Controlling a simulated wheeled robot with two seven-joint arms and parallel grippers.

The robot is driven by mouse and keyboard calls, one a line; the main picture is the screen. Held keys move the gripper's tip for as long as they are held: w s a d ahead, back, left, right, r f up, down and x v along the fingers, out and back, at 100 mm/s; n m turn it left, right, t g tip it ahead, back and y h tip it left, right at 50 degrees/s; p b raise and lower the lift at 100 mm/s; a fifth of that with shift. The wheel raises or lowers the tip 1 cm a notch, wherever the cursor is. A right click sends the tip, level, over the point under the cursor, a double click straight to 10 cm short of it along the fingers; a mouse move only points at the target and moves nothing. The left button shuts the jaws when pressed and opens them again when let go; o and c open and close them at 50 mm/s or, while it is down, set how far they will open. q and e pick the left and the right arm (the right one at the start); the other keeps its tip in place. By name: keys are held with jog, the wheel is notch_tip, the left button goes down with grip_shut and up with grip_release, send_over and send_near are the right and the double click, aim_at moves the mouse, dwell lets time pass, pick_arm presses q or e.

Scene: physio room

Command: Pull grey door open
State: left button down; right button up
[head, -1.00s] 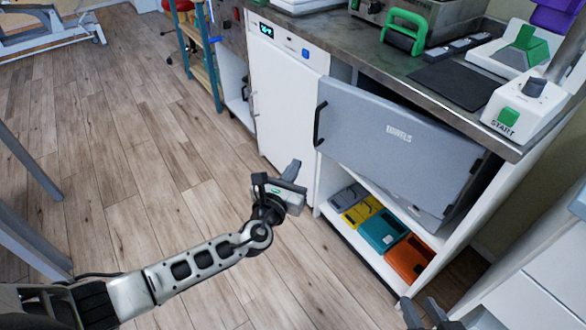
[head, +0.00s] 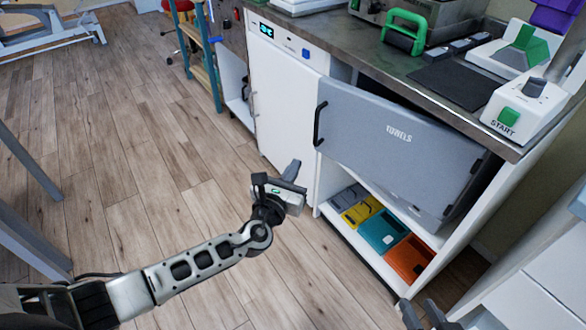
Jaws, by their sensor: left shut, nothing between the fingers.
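The grey door (head: 385,140), marked "TOWELS", stands partly open on the low cabinet under the counter. It looks hinged on its right side. Its black bar handle (head: 319,123) is at its left edge. My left gripper (head: 279,175) is shut and empty, to the left of and below the handle, apart from the door. My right gripper (head: 425,314) is at the bottom edge of the view, below the open shelf and clear of the door. Only its end shows, and its jaw state is unclear.
Grey, yellow, teal (head: 382,229) and orange (head: 409,260) bins sit on the shelf below the door. A white appliance (head: 285,95) stands to the left. The counter (head: 440,95) overhangs the door and holds a START button box (head: 523,108). The wooden floor (head: 150,170) at left is clear.

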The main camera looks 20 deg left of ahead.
dwell(0.3)
pick_arm(q)
jog(key=c, duration=1.5)
grip_release()
jog(key=shift+c, duration=0.2)
jog(key=shift+s, duration=0.1)
jog(key=s+a, duration=0.1)
jog(key=s, duration=1.4)
jog(key=shift+s+a, duration=0.25)
jog(key=shift+s, duration=0.1)
